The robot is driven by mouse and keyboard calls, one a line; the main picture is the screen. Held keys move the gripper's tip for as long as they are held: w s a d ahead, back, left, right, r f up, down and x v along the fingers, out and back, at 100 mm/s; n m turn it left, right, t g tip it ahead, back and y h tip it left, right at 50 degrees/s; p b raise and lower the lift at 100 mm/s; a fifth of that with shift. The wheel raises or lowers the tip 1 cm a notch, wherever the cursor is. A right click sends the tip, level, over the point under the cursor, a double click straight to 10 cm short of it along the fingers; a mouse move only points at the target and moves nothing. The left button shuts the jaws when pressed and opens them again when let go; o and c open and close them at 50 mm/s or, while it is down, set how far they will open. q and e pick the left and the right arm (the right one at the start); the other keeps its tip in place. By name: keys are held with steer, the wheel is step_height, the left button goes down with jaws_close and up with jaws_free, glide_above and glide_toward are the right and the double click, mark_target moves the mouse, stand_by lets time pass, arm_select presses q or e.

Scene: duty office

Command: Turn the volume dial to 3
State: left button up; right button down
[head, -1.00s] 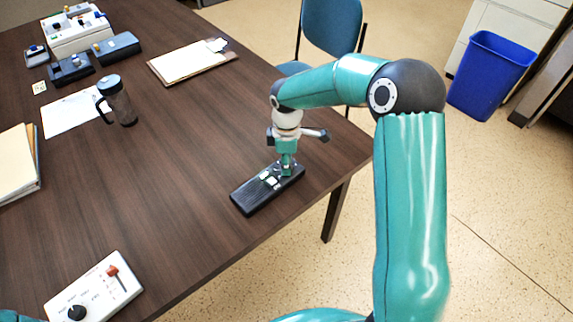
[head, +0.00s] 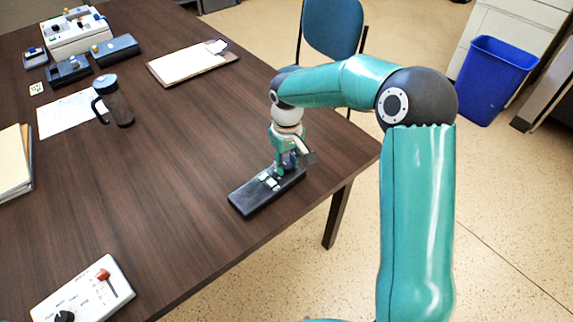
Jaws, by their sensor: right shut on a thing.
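A black desk unit (head: 250,200) with several small pale keys or labels lies near the table's right edge in the head view. My right gripper (head: 282,170) points down over its far right end. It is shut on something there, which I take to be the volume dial. The fingers hide the dial, and its pointer and numbers cannot be read. My left gripper is not in view.
A white panel (head: 97,295) with a red slider and black knob lies at the front left of the table (head: 170,190). A dark mug (head: 118,105), a clipboard (head: 190,64) and a folder stack (head: 12,165) stand clear. A blue bin (head: 492,80) is on the floor.

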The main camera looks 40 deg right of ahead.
mark_target(287, 165)
steer(key=m+b, duration=0.1)
steer(key=m, duration=0.4)
steer(key=shift+m, duration=0.3)
steer(key=shift+m+b, duration=0.65)
steer(key=shift+m, duration=1.55)
steer(key=c, duration=0.8)
jaws_free()
steer(key=shift+r, duration=0.15)
step_height(287, 165, up, 12)
steer(key=shift+f, duration=0.15)
